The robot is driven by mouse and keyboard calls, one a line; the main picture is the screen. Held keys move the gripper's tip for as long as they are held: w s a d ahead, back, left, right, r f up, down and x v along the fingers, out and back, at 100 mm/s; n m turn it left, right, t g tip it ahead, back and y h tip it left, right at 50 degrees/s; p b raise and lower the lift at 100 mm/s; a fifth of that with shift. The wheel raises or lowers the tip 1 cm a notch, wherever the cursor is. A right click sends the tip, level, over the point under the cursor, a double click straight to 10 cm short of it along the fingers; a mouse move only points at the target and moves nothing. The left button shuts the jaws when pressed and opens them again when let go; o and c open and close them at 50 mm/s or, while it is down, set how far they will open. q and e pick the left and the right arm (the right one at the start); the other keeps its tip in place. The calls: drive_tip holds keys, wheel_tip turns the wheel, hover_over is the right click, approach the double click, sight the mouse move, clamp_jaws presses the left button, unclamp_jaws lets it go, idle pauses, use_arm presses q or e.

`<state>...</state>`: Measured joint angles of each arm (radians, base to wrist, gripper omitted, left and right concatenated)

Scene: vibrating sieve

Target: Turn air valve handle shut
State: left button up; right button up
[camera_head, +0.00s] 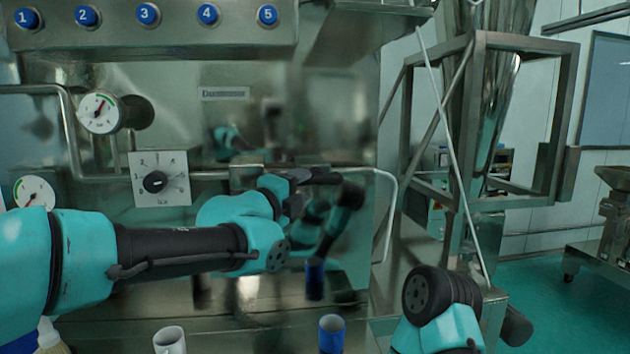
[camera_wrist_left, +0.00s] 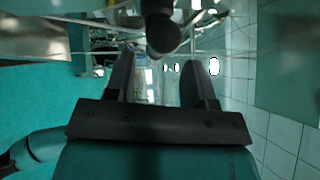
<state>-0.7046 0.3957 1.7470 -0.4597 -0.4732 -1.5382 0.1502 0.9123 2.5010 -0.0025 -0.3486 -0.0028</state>
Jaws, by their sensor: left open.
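My left gripper (camera_head: 305,185) is at the steel pipe on the machine front, mostly hidden by its own wrist in the head view. In the left wrist view my left gripper (camera_wrist_left: 158,68) is open, with its two dark fingers apart. A dark handle with a rounded end, likely the air valve handle (camera_wrist_left: 163,36), comes down from the top between the fingertips. I cannot tell whether it touches a finger. In the head view the handle is hard to tell from the dark fingers. My right gripper is not in view.
Two pressure gauges (camera_head: 99,112) and a square dial (camera_head: 160,179) are at the left of the panel. Numbered blue buttons (camera_head: 148,14) line the top. A white mug (camera_head: 170,340) and a blue cup (camera_head: 331,334) stand below. A bent pipe (camera_head: 388,215) borders the right.

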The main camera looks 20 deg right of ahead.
sight(311, 182)
use_arm(q)
drive_tip(key=shift+x, duration=2.65)
drive_tip(key=c, duration=0.9)
